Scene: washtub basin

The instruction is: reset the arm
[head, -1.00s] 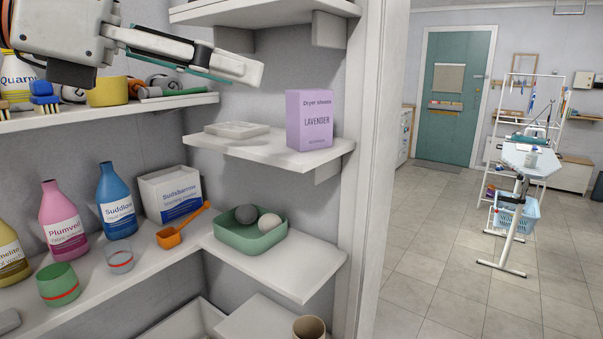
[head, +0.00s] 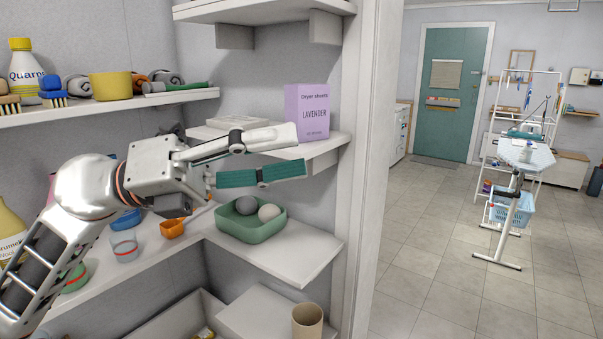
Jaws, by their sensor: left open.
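My left arm comes in from the left in the head view. Its gripper (head: 300,153) is open and empty, with its fingers apart and pointing right. The gripper is in front of the corner shelves. It shows just above the green tray (head: 250,232) with two balls and overlaps the lower part of the purple dryer sheets box (head: 307,110). Whether it touches anything cannot be told. The arm hides most of the bottles on the middle shelf. My right gripper is not in view.
The upper shelf holds a yellow tub (head: 111,86), brushes and a Quarn bottle (head: 27,68). An orange scoop (head: 172,228) and a clear cup (head: 124,246) are on the middle shelf. A beige cup (head: 307,321) stands below.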

